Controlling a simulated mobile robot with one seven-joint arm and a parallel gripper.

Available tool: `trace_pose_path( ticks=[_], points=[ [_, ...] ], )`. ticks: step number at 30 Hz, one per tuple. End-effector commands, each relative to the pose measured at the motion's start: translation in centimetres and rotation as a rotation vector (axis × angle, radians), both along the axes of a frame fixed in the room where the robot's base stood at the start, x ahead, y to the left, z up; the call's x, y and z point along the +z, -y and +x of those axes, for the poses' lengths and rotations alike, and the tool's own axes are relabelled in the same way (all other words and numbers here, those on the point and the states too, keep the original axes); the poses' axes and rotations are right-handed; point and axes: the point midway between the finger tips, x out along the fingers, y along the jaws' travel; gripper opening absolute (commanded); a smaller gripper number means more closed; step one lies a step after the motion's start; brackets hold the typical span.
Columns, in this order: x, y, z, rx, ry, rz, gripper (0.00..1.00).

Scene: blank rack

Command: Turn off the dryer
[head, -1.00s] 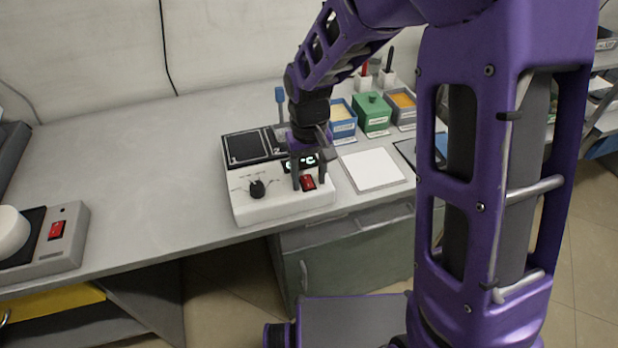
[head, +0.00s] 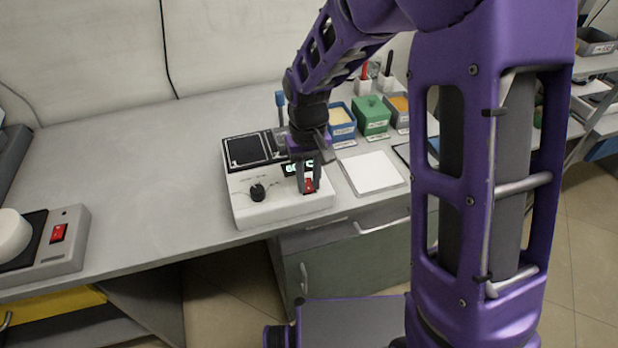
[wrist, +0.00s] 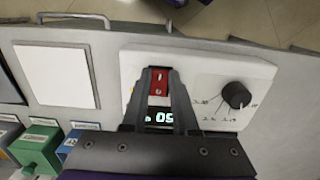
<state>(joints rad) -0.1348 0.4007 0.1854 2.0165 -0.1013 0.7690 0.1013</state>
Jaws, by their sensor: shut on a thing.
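The dryer (head: 275,208) is a white box on the bench with two dark plates on top, a black knob (head: 257,192), a lit display (head: 296,168) and a red rocker switch (head: 309,186). My gripper (head: 310,188) reaches down to the box's front right. In the wrist view, the fingertips (wrist: 158,74) are shut on the red switch (wrist: 159,84), one on each side. The display (wrist: 160,117) glows there between the fingers, partly covered. The knob (wrist: 236,95) is clear of the fingers. Whether the switch rocker is tipped on or off cannot be told.
A second device (head: 70,240) with its own red switch (head: 58,233) stands at the left. A white pad (head: 372,172) lies right of the dryer. Blue (head: 341,122), green (head: 372,117) and grey (head: 398,109) boxes stand behind it.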

Motion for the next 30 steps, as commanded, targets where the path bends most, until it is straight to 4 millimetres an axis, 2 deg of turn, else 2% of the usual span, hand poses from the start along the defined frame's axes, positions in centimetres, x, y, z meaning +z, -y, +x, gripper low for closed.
trace_pose_path(
  ticks=[3, 12, 23, 24, 28, 30],
  points=[
    [0.68, -0.14, 0.23, 0.001, -0.069, -0.019, 0.00],
    [0.45, -0.21, 0.63, 0.000, -0.203, -0.058, 0.00],
    [0.29, -0.22, 0.69, 0.000, -0.213, -0.062, 0.00],
    [0.29, -0.22, 0.69, 0.000, -0.213, -0.062, 0.33],
    [0.29, -0.20, 0.67, 0.000, -0.213, -0.062, 0.56],
    [0.29, -0.20, 0.66, 0.000, -0.213, -0.062, 0.57]
  ],
)
